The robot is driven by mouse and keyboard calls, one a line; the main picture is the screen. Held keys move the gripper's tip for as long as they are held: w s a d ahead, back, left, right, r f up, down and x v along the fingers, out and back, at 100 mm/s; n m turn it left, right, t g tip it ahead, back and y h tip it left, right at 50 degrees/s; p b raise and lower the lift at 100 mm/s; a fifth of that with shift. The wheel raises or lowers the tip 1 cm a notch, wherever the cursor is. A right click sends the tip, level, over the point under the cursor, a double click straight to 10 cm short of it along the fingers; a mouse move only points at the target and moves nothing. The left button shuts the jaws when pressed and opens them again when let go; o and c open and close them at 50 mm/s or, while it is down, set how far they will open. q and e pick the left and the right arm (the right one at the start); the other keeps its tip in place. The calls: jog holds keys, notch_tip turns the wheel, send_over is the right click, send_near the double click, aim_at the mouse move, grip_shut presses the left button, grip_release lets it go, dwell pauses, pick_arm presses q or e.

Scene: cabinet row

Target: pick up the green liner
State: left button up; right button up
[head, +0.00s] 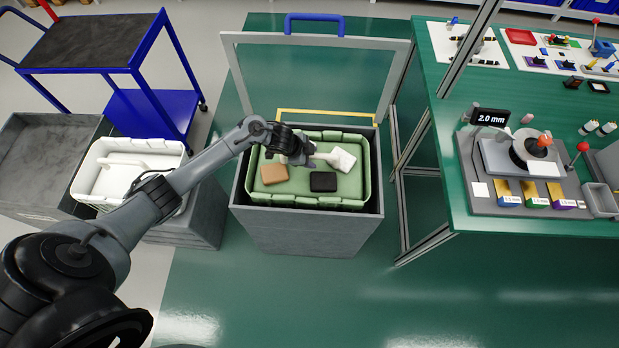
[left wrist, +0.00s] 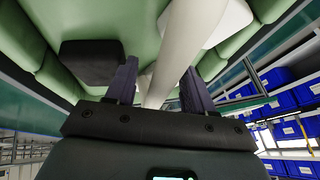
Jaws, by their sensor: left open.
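The green liner (head: 309,201) is a ribbed-rim tub sitting in an open grey bin (head: 307,232) in the head view. It holds a tan block (head: 275,173), a black block (head: 323,182) and a white tool (head: 343,159) with a long handle. My left gripper (head: 303,155) is over the liner's inside, at the white tool's handle. In the left wrist view my left gripper (left wrist: 159,78) is open, its two fingers on either side of the white handle (left wrist: 172,55). Contact with the handle cannot be told. The green liner (left wrist: 110,22) fills the background there. My right gripper is out of view.
The bin's framed lid (head: 318,40) with a blue handle stands raised behind it. A white tub (head: 88,177) sits left, by a blue cart (head: 150,113). A green workbench (head: 445,95) with a gauge and parts stands right. Floor in front is clear.

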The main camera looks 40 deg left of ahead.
pick_arm(q)
jog(key=shift+w+d+f, duration=0.1)
jog(key=shift+w+f, duration=0.2)
jog(key=shift+f, duration=0.2)
jog(key=shift+c, duration=0.3)
grip_shut()
jog(key=shift+w+r, duration=0.1)
jog(key=shift+r, duration=0.05)
dwell(0.6)
